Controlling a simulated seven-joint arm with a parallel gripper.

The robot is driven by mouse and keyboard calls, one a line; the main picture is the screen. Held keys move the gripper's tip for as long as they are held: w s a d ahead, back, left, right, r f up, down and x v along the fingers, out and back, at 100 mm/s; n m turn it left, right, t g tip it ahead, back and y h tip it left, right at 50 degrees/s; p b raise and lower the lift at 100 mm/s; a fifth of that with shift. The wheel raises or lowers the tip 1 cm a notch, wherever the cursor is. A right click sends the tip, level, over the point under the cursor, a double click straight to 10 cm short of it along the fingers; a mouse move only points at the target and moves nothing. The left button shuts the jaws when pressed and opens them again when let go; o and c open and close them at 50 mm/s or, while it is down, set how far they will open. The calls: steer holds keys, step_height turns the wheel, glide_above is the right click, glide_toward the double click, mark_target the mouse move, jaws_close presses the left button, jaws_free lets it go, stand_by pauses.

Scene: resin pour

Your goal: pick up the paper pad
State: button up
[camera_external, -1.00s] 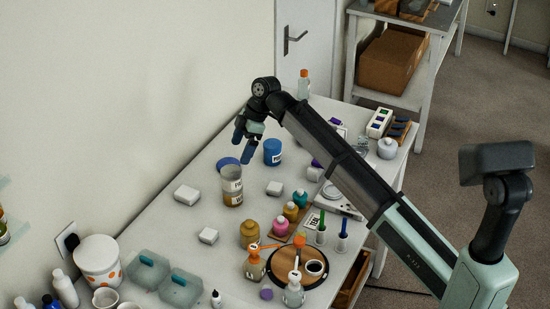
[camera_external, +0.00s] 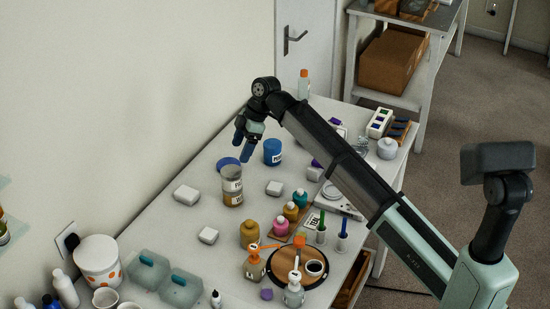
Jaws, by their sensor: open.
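My gripper (camera_external: 244,141) is open and empty, with its blue fingers pointing down above the far part of the white table, near the wall. No item is clearly recognisable as the paper pad. A small white lettered card (camera_external: 313,219) lies beside the coloured bottles. I cannot tell whether any of these is the pad. My gripper is apart from all of them.
Below my gripper are a blue lid (camera_external: 228,163), a blue tub (camera_external: 272,152) and a labelled amber jar (camera_external: 232,187). Coloured bottles (camera_external: 280,228) and a round wooden board (camera_external: 284,279) crowd the right front.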

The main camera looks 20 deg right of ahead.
steer(key=w+d+m+t, duration=0.15)
steer(key=w+d, duration=0.25)
steer(key=d, duration=1.1)
steer(key=w+d+m, duration=0.3)
steer(key=d, duration=1.1)
steer(key=s+d+f+n+g+h, duration=0.1)
steer(key=s+d+f+n+h, duration=0.1)
steer(key=s+d+n, duration=0.35)
steer(key=s+d+f+n+g+h, duration=0.1)
steer(key=s+d+f+n+h, duration=0.1)
steer(key=d+n, duration=0.55)
steer(key=shift+m+t, duration=0.25)
steer(key=shift+m, duration=0.6)
steer(key=f, duration=0.2)
steer(key=d+f, duration=0.1)
steer(key=f, duration=0.4)
steer(key=shift+s+d+f, duration=0.2)
steer(key=shift+d+f, duration=0.05)
steer(key=shift+d, duration=0.1)
steer(key=shift+w+f, duration=0.15)
steer(key=shift+f, duration=1.45)
steer(key=shift+w+f, duration=0.1)
steer(key=shift+f, duration=1.45)
steer(key=shift+c, duration=0.3)
